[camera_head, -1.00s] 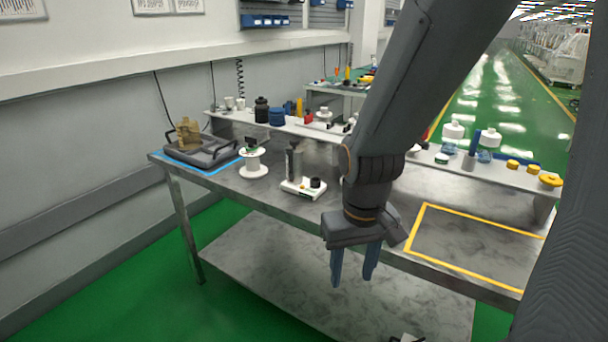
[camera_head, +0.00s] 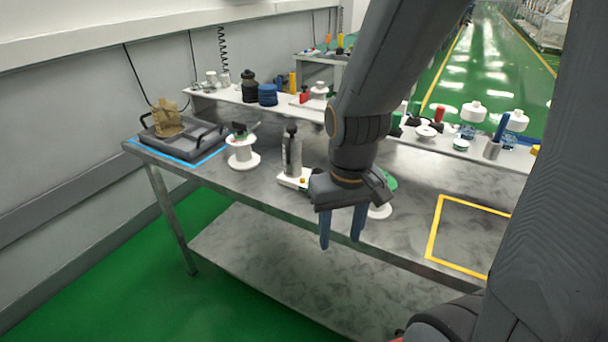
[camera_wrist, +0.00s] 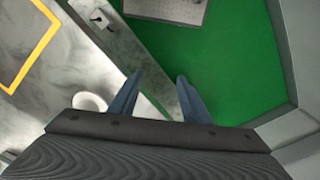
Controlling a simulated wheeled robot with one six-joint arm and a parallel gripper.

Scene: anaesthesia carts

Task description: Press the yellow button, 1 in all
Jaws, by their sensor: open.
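A small yellow spot (camera_head: 303,181) shows on a white box (camera_head: 287,180) on the metal bench; it looks like a button, but it is too small to be sure. My gripper (camera_head: 340,238) hangs in front of the bench's front edge, fingers pointing down, apart and empty. It is to the right of the white box and nearer the camera, touching nothing that I can see. My wrist partly covers the box's right end. In the wrist view the gripper's fingers (camera_wrist: 160,80) are spread over the bench edge and green floor; the yellow spot does not show there.
A dark grey bottle-like object (camera_head: 291,150) stands at the white box. A white spool (camera_head: 243,160) and a dark tray (camera_head: 205,146) are to the left. A raised shelf (camera_head: 400,135) with bottles runs behind. A yellow-outlined area (camera_head: 465,235) at right is bare.

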